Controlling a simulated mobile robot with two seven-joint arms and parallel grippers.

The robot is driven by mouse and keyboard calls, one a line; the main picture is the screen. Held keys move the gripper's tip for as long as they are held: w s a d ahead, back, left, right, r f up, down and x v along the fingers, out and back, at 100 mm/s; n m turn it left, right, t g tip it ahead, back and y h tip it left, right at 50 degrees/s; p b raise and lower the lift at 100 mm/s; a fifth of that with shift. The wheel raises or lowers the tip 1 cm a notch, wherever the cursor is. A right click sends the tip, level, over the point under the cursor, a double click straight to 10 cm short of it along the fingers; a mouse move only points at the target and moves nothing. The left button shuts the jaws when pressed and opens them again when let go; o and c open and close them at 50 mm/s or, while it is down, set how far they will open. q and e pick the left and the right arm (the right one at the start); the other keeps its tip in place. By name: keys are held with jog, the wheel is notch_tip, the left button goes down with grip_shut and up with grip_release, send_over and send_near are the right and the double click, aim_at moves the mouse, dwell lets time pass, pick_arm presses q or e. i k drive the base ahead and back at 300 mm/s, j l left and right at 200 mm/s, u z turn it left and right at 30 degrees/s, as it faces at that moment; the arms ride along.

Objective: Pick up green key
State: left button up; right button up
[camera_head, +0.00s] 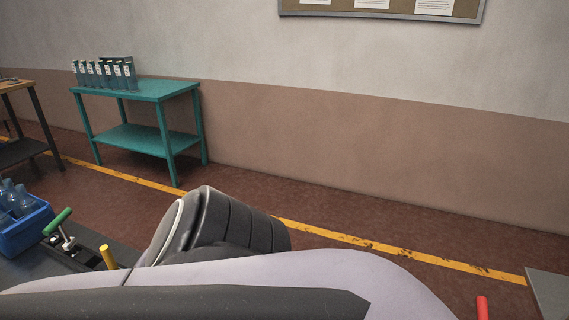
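A green-handled item (57,222), possibly the green key, is at the lower left. Its handle is tilted and sits above metal parts on a dark surface. It stands just right of a blue crate. One of my arms, grey and black, fills the lower middle of the view and hides much of what lies behind it. No gripper fingers show, so I cannot see where either gripper is relative to the green-handled item.
A blue crate (28,232) with clear bottles is at the left edge. A yellow handle (108,257) stands close to my arm. A red handle (483,308) shows at the lower right. A teal table (150,90) with several bottles stands by the wall. Open floor lies between.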

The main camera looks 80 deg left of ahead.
aim_at(69, 244)
jog(key=u, duration=4.1)
jog(key=i+l+u, duration=0.2)
jog(key=l+u, duration=0.2)
jog(key=l, duration=0.25)
jog(key=i+l+u, duration=0.1)
jog(key=l+u, duration=0.35)
jog(key=l, duration=0.25)
jog(key=l+u, duration=0.4)
jog(key=l, duration=0.3)
jog(key=k+l+u, duration=0.1)
jog(key=l+u, duration=0.3)
jog(key=l, duration=0.3)
